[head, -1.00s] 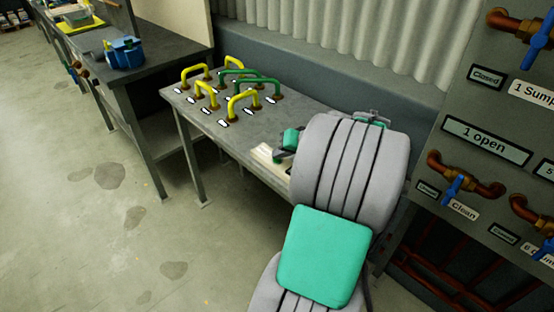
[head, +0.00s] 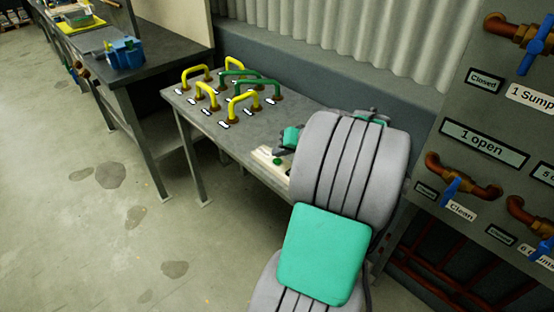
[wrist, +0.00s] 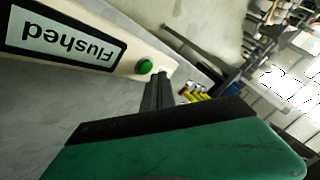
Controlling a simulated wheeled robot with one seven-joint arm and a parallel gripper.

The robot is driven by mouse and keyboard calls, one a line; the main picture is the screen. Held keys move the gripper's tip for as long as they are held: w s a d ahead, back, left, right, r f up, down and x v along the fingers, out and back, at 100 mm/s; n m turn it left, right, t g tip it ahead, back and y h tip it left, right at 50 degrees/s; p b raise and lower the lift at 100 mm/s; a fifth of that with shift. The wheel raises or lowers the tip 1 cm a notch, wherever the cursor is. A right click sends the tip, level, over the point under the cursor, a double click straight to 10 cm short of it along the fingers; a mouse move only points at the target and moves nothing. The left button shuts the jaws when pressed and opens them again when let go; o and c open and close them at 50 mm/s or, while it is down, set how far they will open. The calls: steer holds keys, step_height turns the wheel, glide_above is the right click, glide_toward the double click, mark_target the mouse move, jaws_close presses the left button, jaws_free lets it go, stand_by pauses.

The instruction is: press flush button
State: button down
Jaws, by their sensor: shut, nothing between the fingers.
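The green round flush button (wrist: 145,66) sits on a pale panel (wrist: 118,28) in the wrist view. A label on that panel (wrist: 62,40) reads "Flushed", upside down in this view. In the head view the button (head: 277,161) is a small green spot on the pale panel at the table's near edge. My gripper (wrist: 160,76) is shut and empty, its fingertips just beside the button in the wrist view. A gap between them and the panel is hard to judge. In the head view my arm hides part of the panel.
The grey table (head: 232,140) also carries several yellow and green handles (head: 238,95) to the left of the panel. A board with pipes and blue valves (head: 455,185) stands close on the right. A corrugated wall (head: 350,40) rises behind. Open floor (head: 90,230) lies left.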

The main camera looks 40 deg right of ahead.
mark_target(280, 162)
step_height(280, 162, up, 5)
steer(key=p, duration=0.4)
steer(key=shift+r, duration=0.1)
